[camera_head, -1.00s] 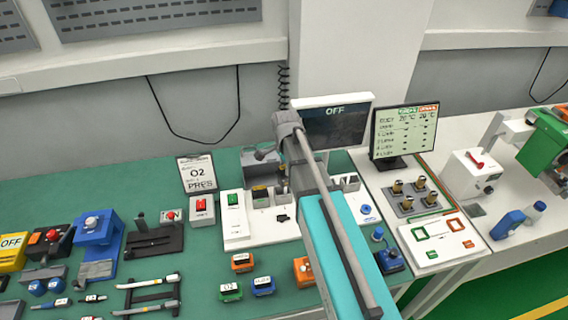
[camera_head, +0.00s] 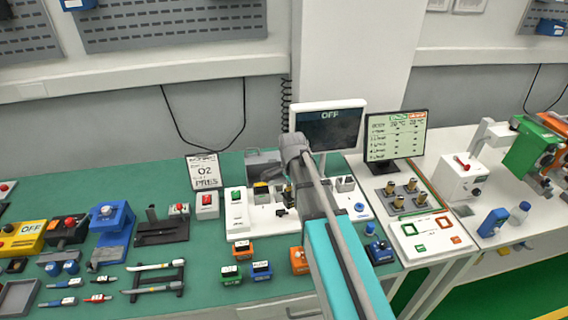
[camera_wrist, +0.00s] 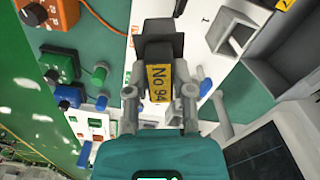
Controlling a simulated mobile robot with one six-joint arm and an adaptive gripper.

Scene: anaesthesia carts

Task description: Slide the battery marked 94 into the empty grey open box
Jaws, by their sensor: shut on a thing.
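The battery marked 94 (camera_wrist: 159,50) is a dark block with a yellow "No 94" label. In the wrist view, my gripper (camera_wrist: 159,92) is shut on it, one finger on each side, and the label faces the camera. A small grey box (camera_wrist: 231,38) on the white panel and a larger open grey box (camera_wrist: 262,72) lie right of the battery, both apart from it. I cannot tell which of them is the task's box. In the head view, my arm partly hides the white panel, and my gripper is hard to make out there.
The white panel (camera_head: 237,216) stands on the green bench, with the OFF monitor (camera_head: 330,130) behind it. Orange (camera_head: 299,261), blue and green small boxes stand in front. In the wrist view, an orange box (camera_wrist: 57,12) with a knob is at the upper left.

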